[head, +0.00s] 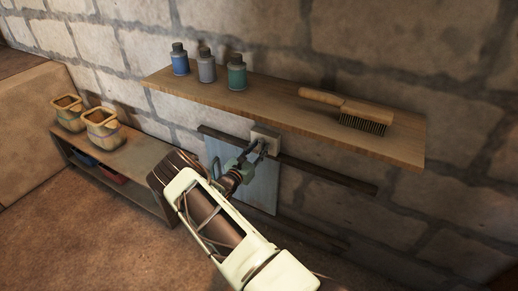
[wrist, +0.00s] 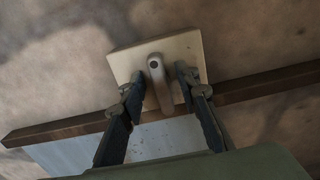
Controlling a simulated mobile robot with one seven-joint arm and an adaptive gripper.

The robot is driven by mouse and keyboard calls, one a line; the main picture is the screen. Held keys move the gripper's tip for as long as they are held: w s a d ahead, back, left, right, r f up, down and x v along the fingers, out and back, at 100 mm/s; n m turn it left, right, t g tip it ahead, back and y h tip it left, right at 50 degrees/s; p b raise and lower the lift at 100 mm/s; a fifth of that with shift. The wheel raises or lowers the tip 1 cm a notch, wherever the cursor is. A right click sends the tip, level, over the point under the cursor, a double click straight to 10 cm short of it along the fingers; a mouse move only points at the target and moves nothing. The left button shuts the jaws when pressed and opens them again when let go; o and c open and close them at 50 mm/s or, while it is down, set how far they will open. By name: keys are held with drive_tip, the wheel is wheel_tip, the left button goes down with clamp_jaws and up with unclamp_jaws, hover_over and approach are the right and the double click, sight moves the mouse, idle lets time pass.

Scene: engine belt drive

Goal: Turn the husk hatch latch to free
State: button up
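The latch is a grey lever (wrist: 160,85) on a pale square plate (wrist: 124,63); the lever hangs down, slightly tilted, in the wrist view. In the head view the plate (head: 266,133) sits on the wall under the shelf. A pale grey-blue hatch panel (head: 264,186) hangs below it, partly hidden by my arm. My gripper (wrist: 160,75) has one finger on each side of the lever, with small gaps visible, so it looks open around it. In the head view my gripper (head: 255,149) reaches up to the plate; its fingertips are small there.
A wooden shelf (head: 290,108) juts out just above, with blue, grey and green bottles (head: 207,68) and a brush (head: 347,110). A dark wooden rail (head: 325,174) crosses the wall behind the latch. A low bench (head: 135,160) with two pots (head: 103,130) stands at left.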

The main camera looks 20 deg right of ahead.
clamp_jaws()
drive_tip(key=shift+m, duration=0.3)
drive_tip(key=m, duration=0.6)
drive_tip(key=shift+s+d+r+b, duration=0.1)
drive_tip(key=shift+s+d+b, duration=0.1)
drive_tip(key=shift+b, duration=0.2)
drive_tip(key=m, duration=0.5)
drive_tip(key=shift+d+m, duration=0.1)
drive_tip(key=shift+m, duration=0.3)
drive_tip(key=m, duration=0.5)
drive_tip(key=shift+f, duration=0.2)
drive_tip(key=shift+m, duration=0.3)
